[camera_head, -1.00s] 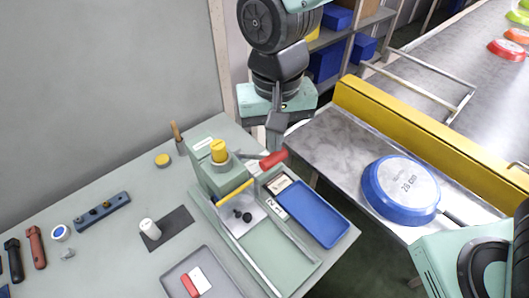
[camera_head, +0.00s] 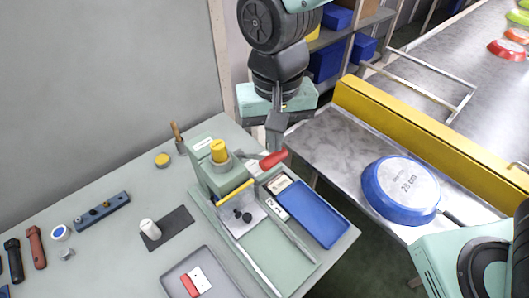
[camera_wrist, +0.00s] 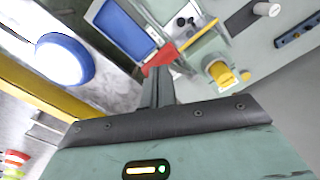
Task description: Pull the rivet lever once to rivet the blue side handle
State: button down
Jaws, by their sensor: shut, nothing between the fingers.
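The rivet press (camera_head: 222,178) is a pale green stand with a yellow cap, at the middle of the bench. Its lever ends in a red grip (camera_head: 273,159) that points right; the grip also shows in the wrist view (camera_wrist: 158,58). My gripper (camera_head: 274,148) is shut and empty, pointing down right at the red grip. In the wrist view its closed fingertips (camera_wrist: 158,72) meet the grip's edge; I cannot tell if they touch. A blue pan (camera_head: 400,191) lies upside down on the metal table. I cannot make out a blue side handle for certain.
A blue tray (camera_head: 313,213) lies right of the press, with small labelled boxes beside it. A grey tray (camera_head: 222,262) with a red piece is in front. A blue-grey block (camera_head: 103,210) and hand tools lie left. A yellow rail (camera_head: 420,125) edges the conveyor.

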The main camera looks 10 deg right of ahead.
aim_at(278, 161)
jog(key=shift+f, duration=0.15)
jog(key=shift+s+d+f+b, duration=0.1)
jog(key=shift+s+f+b, duration=0.05)
jog(key=shift+f+b, duration=0.65)
jog(key=shift+s+d+f+b, duration=0.15)
jog(key=shift+f+b, duration=0.35)
jog(key=shift+f, duration=0.65)
jog(key=shift+s+d+f+b, duration=0.1)
jog(key=shift+s+f+b, duration=0.05)
jog(key=shift+f+b, duration=0.65)
jog(key=shift+f, duration=0.2)
jog(key=shift+s+d+f+b, duration=0.25)
jog(key=shift+f+b, duration=0.25)
jog(key=shift+f, duration=0.3)
jog(key=shift+s+d+f+b, duration=0.15)
jog(key=shift+s+f+b, duration=0.35)
jog(key=shift+f, duration=0.3)
jog(key=shift+s+d+f+b, duration=0.2)
jog(key=shift+f+b, duration=0.35)
jog(key=shift+f, duration=0.25)
jog(key=shift+f, duration=0.15)
